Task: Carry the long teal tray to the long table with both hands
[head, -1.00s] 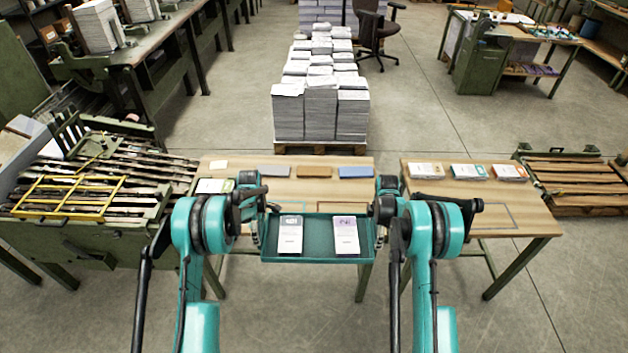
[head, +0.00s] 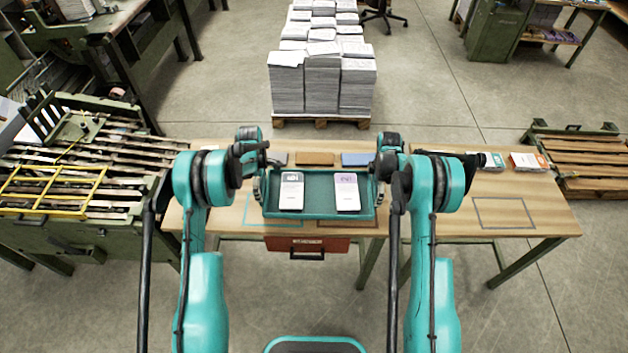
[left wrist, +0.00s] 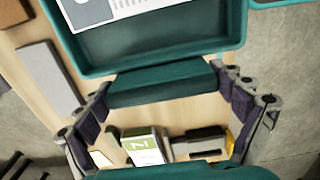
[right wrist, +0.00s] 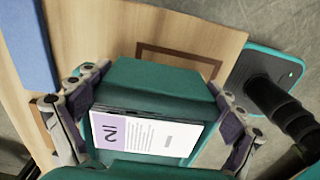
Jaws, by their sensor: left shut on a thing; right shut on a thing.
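The long teal tray (head: 319,203) is level over the front part of a wooden table (head: 235,217), with two white booklet stacks (head: 290,193) (head: 346,193) in it. I cannot tell whether its underside touches the table. My left gripper (head: 263,187) is at the tray's left end; in the left wrist view its fingers (left wrist: 165,95) close around the teal end grip (left wrist: 160,84). My right gripper (head: 377,187) is at the right end; in the right wrist view its fingers (right wrist: 157,105) flank a teal part (right wrist: 150,76) beside a purple-headed booklet (right wrist: 145,133).
Grey, brown (head: 314,159) and blue (head: 355,159) blocks lie behind the tray. A red drawer (head: 300,245) hangs under the front edge. Booklet stacks (head: 528,162) and a bare outlined patch (head: 505,213) are at right. A green rack (head: 75,190) stands at left.

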